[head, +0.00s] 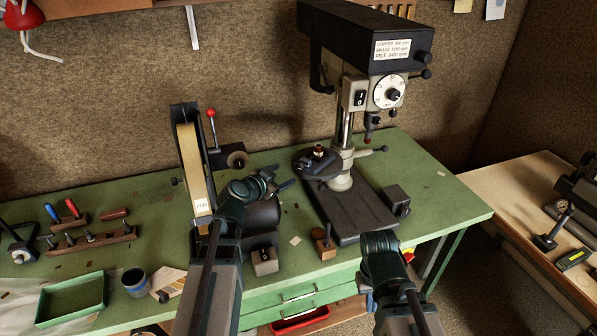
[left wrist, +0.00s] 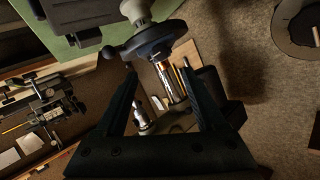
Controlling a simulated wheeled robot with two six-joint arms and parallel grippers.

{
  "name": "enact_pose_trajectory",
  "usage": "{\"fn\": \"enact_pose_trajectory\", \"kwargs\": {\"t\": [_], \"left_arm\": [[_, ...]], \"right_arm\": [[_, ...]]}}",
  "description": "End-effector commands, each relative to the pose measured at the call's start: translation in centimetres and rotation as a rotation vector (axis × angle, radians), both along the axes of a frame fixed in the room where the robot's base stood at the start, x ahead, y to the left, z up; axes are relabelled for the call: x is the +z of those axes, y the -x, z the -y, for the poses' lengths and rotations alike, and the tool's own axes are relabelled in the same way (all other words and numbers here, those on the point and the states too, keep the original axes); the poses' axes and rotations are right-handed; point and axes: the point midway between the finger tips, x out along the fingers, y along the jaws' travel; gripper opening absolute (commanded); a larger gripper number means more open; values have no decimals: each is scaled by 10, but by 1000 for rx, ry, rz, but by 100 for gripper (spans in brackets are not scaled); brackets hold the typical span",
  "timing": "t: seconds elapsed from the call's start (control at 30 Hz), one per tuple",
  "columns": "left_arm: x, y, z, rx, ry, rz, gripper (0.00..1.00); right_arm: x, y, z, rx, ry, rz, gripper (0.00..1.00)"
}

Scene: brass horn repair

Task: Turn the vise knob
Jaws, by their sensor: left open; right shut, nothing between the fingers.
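The drill press (head: 365,45) stands at the back right of the green bench. Its round dark table (head: 312,165) carries a small brass-coloured piece (head: 318,152); I cannot tell whether this is the vise knob. My left gripper (head: 281,178) is open and empty, just left of and apart from that table. In the left wrist view, the round table (left wrist: 158,38) and a dark ball-ended handle (left wrist: 108,53) lie beyond the open fingers (left wrist: 157,88). My right gripper (head: 380,243) is shut at the bench's front edge, its fingertips hard to make out.
A belt sander (head: 190,165) and a dark cylindrical part (head: 263,213) stand close by my left arm. A wooden block with a peg (head: 325,243) sits in front. A second bench (head: 530,200) with dark tools is at the right.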

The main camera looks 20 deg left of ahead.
Motion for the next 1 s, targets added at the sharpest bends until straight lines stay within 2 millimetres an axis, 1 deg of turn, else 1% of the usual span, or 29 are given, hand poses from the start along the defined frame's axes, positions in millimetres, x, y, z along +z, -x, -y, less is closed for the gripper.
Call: {"fn": "enact_pose_trajectory", "kwargs": {"t": [0.03, 0.2, 0.3, 0.43, 0.53, 0.67, 1.0], "left_arm": [[-9, -15, 2, -2, -1, 0, 72], [-21, -47, 10, -2, 0, 0, 72], [-27, -62, 15, -2, 0, -1, 72], [-33, -78, 19, -1, 0, 0, 72], [-36, -87, 22, -1, 0, 0, 72], [-38, -92, 23, -1, 0, 0, 72], [-37, -94, 24, -1, 1, -1, 72]], "right_arm": [[-8, 0, 0, 1, 0, 0, 0], [-21, 0, 0, 4, 1, 0, 0], [-27, 0, 0, 6, 1, 0, 0], [-33, 0, 0, 7, 1, 0, 0], [-36, 0, 0, 7, 2, 0, 0], [-37, 0, 0, 8, 2, 0, 0], [-37, 0, 0, 8, 2, 0, 0]]}}
